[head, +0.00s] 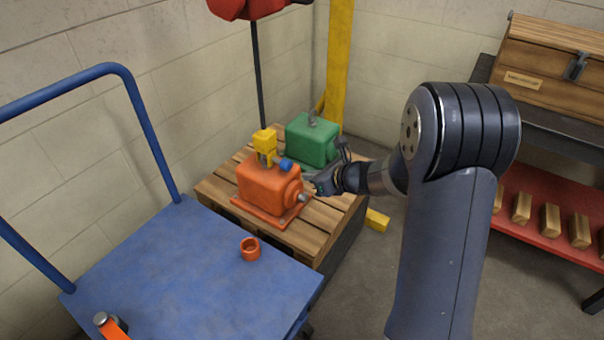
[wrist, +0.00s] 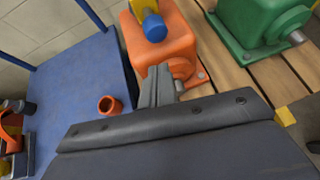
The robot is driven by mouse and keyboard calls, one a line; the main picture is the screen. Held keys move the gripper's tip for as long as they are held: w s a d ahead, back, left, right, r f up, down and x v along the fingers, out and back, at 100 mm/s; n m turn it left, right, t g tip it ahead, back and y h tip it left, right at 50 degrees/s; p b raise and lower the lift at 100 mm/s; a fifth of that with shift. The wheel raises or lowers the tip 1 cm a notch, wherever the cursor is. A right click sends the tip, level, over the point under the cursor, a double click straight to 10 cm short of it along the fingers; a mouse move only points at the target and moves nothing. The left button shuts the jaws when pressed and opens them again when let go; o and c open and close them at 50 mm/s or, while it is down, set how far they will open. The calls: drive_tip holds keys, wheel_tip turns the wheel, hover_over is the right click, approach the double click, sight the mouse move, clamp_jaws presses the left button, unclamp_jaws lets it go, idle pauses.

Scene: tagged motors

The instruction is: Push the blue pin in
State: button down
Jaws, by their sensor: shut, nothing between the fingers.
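The blue pin (head: 285,165) shows as a round blue head at the side of a yellow block (head: 265,141) on top of the orange motor (head: 266,187). In the wrist view the blue pin (wrist: 154,28) sticks out from the yellow block (wrist: 143,8) towards the camera. How deep it sits I cannot tell. My gripper (head: 318,184) is shut and empty, just right of the orange motor in the head view. In the wrist view its fingers (wrist: 157,78) point at the motor's lower front, below the pin. I see no contact with the pin.
The motors stand on a wooden pallet (head: 318,238); a green motor (head: 312,139) is behind the orange one. A blue cart (head: 190,270) with an orange ring (head: 250,249) is at the front left. A yellow post (head: 338,60) and a hanging red hoist (head: 245,8) are behind.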

drive_tip(key=p+v, duration=0.1)
drive_tip(key=v, duration=0.7)
drive_tip(key=shift+p, duration=0.4)
drive_tip(key=shift+w+d, duration=0.1)
